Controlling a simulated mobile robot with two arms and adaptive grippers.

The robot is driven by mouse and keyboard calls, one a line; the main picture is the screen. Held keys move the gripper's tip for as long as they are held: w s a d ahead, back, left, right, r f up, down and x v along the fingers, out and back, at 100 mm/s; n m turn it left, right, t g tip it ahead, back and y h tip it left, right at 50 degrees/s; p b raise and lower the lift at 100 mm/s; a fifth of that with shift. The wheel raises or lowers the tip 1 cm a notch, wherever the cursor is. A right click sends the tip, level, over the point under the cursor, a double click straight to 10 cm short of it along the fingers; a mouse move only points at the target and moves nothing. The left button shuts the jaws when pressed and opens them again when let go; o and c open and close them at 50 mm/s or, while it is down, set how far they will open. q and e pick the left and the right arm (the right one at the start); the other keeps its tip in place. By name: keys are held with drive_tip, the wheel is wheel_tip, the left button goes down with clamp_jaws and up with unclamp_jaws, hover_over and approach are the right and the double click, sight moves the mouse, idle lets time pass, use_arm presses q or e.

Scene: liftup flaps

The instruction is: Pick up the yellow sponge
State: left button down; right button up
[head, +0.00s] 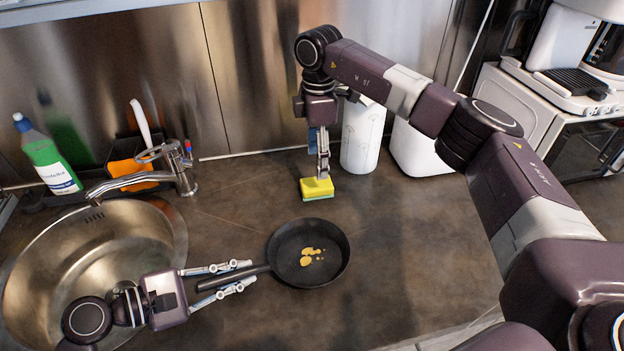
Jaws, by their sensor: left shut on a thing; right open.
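The yellow sponge (315,187) with a green underside lies on the dark counter, behind the pan. My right gripper (323,172) points down right at the sponge, its fingers open; one finger hides the other, so I cannot tell whether they touch it. My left gripper (251,272) is shut on the handle of the black frying pan (285,253), one finger on each side of the handle. The pan rests on the counter with small yellow bits (311,252) in it.
A round steel sink (110,260) with a faucet (180,165) is at left. A green bottle (47,158) and an orange item (130,172) stand behind it. A white paper roll (361,138) stands close behind the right gripper. The counter right of the pan is clear.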

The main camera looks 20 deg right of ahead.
sight(318, 182)
wheel_tip(318, 182, down, 8)
drive_tip(key=shift+d+f, duration=0.15)
drive_tip(key=shift+f, duration=0.05)
drive_tip(key=c, duration=1)
drive_tip(key=shift+r, duration=0.1)
